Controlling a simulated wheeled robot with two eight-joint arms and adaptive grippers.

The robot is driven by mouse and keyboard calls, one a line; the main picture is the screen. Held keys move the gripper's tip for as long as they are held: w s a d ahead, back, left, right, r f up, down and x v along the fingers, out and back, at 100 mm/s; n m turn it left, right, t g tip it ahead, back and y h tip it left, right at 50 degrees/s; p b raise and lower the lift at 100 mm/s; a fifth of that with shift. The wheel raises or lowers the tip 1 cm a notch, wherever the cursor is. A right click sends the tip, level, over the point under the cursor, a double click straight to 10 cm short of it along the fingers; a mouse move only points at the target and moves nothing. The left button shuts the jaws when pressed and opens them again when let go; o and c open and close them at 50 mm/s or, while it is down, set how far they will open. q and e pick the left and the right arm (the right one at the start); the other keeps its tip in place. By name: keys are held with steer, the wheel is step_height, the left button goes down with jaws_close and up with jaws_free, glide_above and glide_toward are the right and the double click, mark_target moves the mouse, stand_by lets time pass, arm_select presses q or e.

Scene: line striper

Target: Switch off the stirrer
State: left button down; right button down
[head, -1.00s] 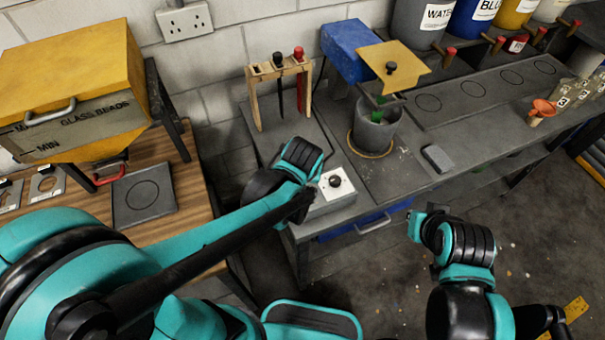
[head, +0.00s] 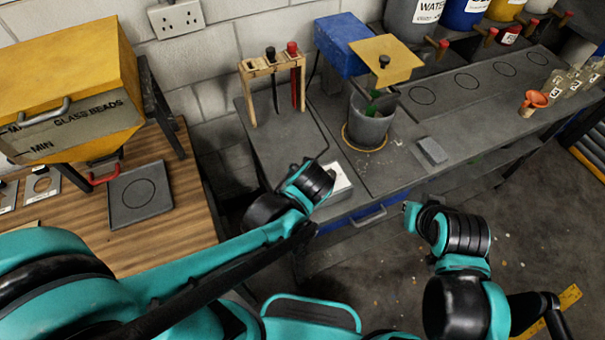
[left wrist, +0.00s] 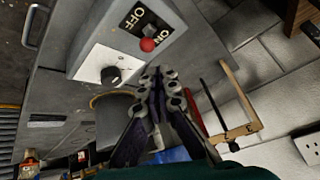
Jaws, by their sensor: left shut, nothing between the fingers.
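The control box (head: 342,186) stands at the front of the grey bench, mostly hidden behind my left gripper in the head view. I cannot tell which way the switch is tilted. My left gripper (left wrist: 158,74) is shut and empty, its tips close to the box, apparently apart from the switch. The stirrer has a blue housing (head: 341,44) and yellow plate above a grey pot (head: 369,126). My right gripper (head: 409,214) is low at the right, fingers unclear.
A wooden rack (head: 271,66) with hanging tools stands behind the box. A small grey block (head: 432,151) lies on the bench right of the pot. A glass-beads hopper (head: 75,90) stands on the wooden table at left. Bench space between rack and pot is clear.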

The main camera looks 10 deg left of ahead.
stand_by(0.3)
arm_select(q)
steer(key=w+r+p, duration=0.1)
steer(key=w+r, duration=0.2)
steer(key=w, duration=0.1)
steer(key=s+d+r+p, duration=0.3)
steer(key=s+r, duration=0.2)
steer(key=s, duration=0.3)
steer(key=shift+s+d, duration=0.15)
steer(key=shift+s, duration=0.05)
steer(key=shift+w, duration=0.1)
steer(key=s+a+f+h+b, duration=0.2)
steer(key=s+a+f+b, duration=0.2)
steer(key=a+f+b, duration=0.4)
steer(key=a+b, duration=0.3)
steer(key=a, duration=0.1)
steer(key=shift+a+f, duration=0.2)
steer(key=shift+f, duration=0.1)
steer(key=shift+s, duration=0.1)
